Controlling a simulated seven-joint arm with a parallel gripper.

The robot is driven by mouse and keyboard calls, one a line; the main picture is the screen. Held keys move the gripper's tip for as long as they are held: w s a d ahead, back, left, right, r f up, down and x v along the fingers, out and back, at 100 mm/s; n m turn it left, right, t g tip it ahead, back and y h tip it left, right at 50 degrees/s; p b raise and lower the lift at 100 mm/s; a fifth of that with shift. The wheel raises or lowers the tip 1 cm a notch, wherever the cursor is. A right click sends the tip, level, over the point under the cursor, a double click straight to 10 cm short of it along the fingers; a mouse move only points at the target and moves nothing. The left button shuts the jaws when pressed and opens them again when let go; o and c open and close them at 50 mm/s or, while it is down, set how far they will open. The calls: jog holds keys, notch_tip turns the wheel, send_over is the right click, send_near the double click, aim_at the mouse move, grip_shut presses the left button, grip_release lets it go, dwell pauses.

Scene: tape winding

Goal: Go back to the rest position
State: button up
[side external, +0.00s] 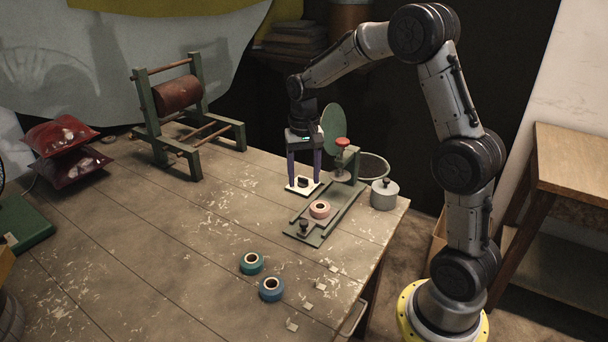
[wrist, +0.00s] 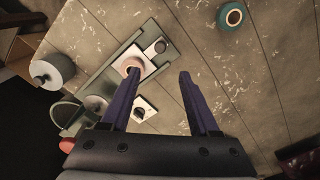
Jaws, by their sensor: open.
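My gripper (side external: 303,178) is open, its two purple fingers pointing down over the table near the green winding fixture (side external: 343,210). In the wrist view my fingers (wrist: 160,75) are apart with nothing between them. A pink tape roll (side external: 319,213) lies on the fixture, and it also shows in the wrist view (wrist: 133,61). A small white plate with a dark knob (side external: 300,191) is by my fingertips in the side view; whether they touch it is hard to tell. A teal roll (side external: 251,269) and a blue roll (side external: 271,294) lie on the table.
A grey lidded canister (side external: 384,198) stands right of the fixture near the table edge. A red-topped post (side external: 343,150) rises close beside my gripper. A wooden frame with a reddish drum (side external: 177,94) stands at the back left. The middle of the table (side external: 215,215) is clear.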

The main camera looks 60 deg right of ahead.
jog(key=s+a+r+n+t, duration=0.2)
jog(key=s+a+r, duration=0.2)
jog(key=r, duration=0.3)
jog(key=s+a+r+n+t, duration=0.1)
jog(key=s+a+r+t, duration=0.1)
jog(key=s+a+r, duration=0.4)
jog(key=s+a+f+n+t, duration=0.1)
jog(key=s+n, duration=0.5)
jog(key=s, duration=0.6)
jog(key=shift+s+a+f+t, duration=0.3)
jog(key=shift+a+f, duration=0.5)
jog(key=shift+a, duration=0.15)
